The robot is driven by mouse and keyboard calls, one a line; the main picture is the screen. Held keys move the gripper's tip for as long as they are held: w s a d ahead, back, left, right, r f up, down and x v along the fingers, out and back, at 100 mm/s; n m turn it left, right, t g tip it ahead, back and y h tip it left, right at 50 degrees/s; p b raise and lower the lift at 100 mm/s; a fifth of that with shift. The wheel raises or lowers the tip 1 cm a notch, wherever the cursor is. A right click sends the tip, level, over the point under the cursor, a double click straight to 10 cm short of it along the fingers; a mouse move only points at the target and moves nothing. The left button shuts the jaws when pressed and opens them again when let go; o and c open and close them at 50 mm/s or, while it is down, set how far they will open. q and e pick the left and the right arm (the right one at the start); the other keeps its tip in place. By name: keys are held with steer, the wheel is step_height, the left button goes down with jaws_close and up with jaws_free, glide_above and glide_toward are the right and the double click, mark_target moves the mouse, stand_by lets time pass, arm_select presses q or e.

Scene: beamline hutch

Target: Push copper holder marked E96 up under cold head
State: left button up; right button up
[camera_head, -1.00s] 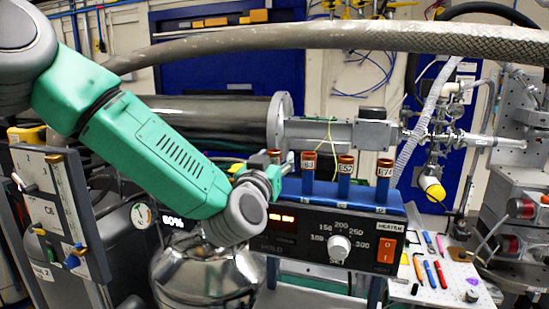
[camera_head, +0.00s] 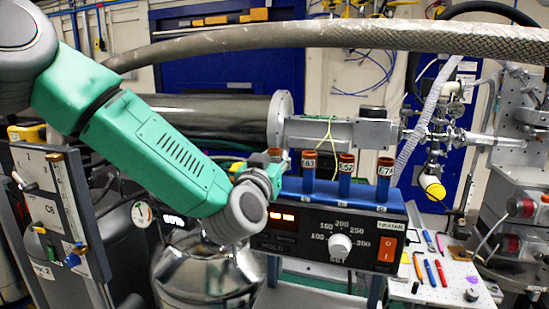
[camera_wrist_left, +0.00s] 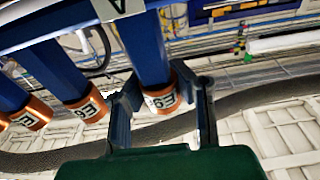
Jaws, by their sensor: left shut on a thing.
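A copper holder (camera_wrist_left: 163,100) with a white label, partly covered, that seems to start with E9 caps a blue post in the left wrist view. The two dark fingers of my left gripper (camera_wrist_left: 160,105) stand on either side of it, shut on it. In the head view that copper top (camera_head: 275,153) shows just above my left gripper (camera_head: 272,170), at the left end of the blue rack. The gripper hides most of its post. I cannot tell for sure which part is the cold head. My right gripper is not in view.
Labelled copper-topped posts, E63 (camera_head: 309,158), E52 (camera_head: 346,162) and E74 (camera_head: 385,165), stand to the right on the blue rack (camera_head: 330,193). A heater box (camera_head: 335,240) sits below. A shiny round vessel (camera_head: 205,275) is under my arm. A braided hose (camera_head: 350,38) crosses above.

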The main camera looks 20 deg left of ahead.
arm_select(q)
steer(key=shift+r, duration=0.15)
steer(key=shift+r+p, duration=1.05)
steer(key=shift+r, duration=0.35)
jaws_close()
steer(key=s+b, duration=0.1)
steer(key=s, duration=0.9)
steer(key=shift+a, duration=0.15)
